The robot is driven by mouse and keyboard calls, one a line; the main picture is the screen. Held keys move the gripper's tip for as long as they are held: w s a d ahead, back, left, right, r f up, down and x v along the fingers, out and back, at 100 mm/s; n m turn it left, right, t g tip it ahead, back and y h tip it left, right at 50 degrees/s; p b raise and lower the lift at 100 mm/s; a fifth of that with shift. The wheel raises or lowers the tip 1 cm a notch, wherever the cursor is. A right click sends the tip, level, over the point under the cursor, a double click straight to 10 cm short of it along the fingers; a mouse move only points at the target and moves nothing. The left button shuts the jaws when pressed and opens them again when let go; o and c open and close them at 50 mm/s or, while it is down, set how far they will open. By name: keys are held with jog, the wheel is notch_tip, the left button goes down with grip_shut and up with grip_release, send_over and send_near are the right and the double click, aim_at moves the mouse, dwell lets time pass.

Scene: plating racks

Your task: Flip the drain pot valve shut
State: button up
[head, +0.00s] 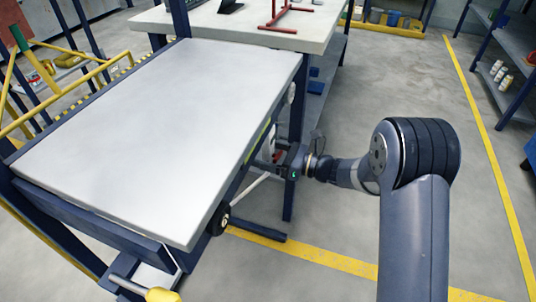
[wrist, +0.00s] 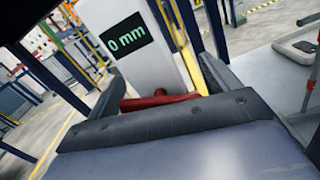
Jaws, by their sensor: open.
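A red bar-like handle (wrist: 160,100), which looks like the valve's lever, lies across the gap between the two dark fingers of my gripper (wrist: 163,82) in the wrist view. The fingers are apart, one on each side of it; I cannot tell whether either touches it. In the head view my gripper (head: 283,162) is at the right side of the grey-topped bench, below its top. The valve body and drain pot cannot be made out clearly there, hidden by the bench edge and the gripper.
The bench's pale top (head: 160,110) is bare and overhangs at the left of my gripper. A white box with a "0 mm" display (wrist: 127,40) stands just beyond the fingers. A dark bench leg (head: 290,200) is close by.

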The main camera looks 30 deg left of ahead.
jog(key=shift+c, duration=0.3)
jog(key=c, duration=0.9)
jog(key=shift+f+n+b, duration=0.25)
jog(key=shift+n+b, duration=0.8)
jog(key=shift+n, duration=0.15)
jog(key=shift+r+n+b, duration=0.15)
jog(key=shift+n+b, duration=0.35)
jog(key=shift+n, duration=0.5)
jog(key=o, duration=1)
jog(key=shift+c, duration=0.2)
jog(key=shift+d+r, duration=0.1)
